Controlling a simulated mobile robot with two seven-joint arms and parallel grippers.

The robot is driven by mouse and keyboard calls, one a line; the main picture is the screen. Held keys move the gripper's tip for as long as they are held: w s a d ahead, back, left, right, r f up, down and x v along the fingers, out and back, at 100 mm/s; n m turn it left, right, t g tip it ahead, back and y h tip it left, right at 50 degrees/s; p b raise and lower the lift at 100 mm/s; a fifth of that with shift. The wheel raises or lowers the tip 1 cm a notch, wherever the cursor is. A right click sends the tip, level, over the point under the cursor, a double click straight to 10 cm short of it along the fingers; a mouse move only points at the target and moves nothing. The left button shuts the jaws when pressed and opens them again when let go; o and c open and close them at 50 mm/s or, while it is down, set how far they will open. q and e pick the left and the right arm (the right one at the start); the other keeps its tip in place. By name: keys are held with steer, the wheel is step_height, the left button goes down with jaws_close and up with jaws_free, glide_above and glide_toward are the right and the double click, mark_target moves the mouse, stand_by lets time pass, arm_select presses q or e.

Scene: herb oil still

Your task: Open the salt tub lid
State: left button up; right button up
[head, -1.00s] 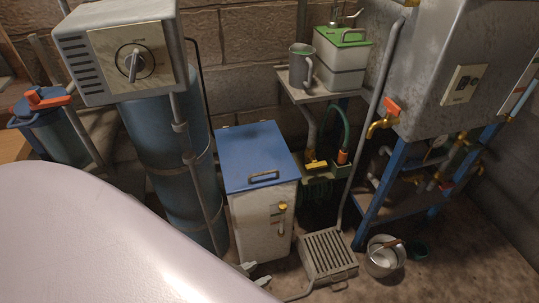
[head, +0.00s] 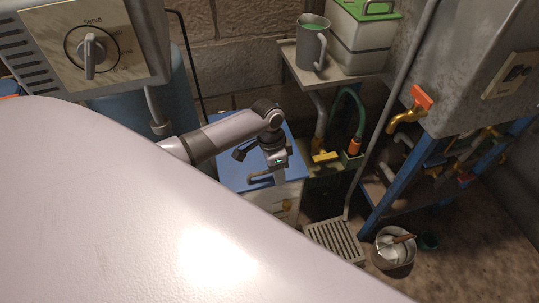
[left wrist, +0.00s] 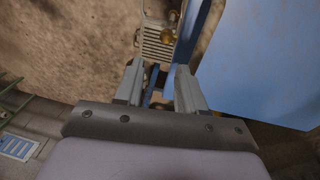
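The salt tub appears to be the white box (head: 287,197) with a flat blue lid (head: 233,174), in the middle of the head view. The lid lies shut on the box. Its bar handle (head: 256,179) is near the front edge, partly hidden by my arm. My left gripper (head: 280,178) points down just right of the handle. In the left wrist view its two fingers (left wrist: 158,78) are apart, with the blue lid (left wrist: 262,60) filling the right side. I cannot tell whether a finger touches the handle. My right gripper is in neither view.
A slatted grate (head: 334,241) and a metal pot (head: 393,248) are on the floor at right. A shelf (head: 345,75) with a jug (head: 311,46) is behind the tub. A control box with a dial (head: 88,48) is at upper left. A brass tap (head: 405,118) is at right.

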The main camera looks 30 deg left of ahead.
arm_select(q)
steer(key=w+a+r+g, duration=0.1)
steer(key=w+a+r, duration=0.1)
steer(key=a+r, duration=0.25)
steer(key=b, duration=0.6)
glide_above(269, 176)
steer(key=x, duration=0.3)
steer(key=a+x, duration=0.1)
steer(key=x, duration=0.1)
steer(key=shift+w+f, duration=0.1)
steer(key=shift+w, duration=0.2)
steer(key=shift+d+f, duration=0.1)
steer(key=shift+f, duration=0.2)
steer(key=shift+f+b, duration=0.25)
steer(key=shift+b, duration=0.15)
steer(key=shift+s, duration=0.1)
jaws_close()
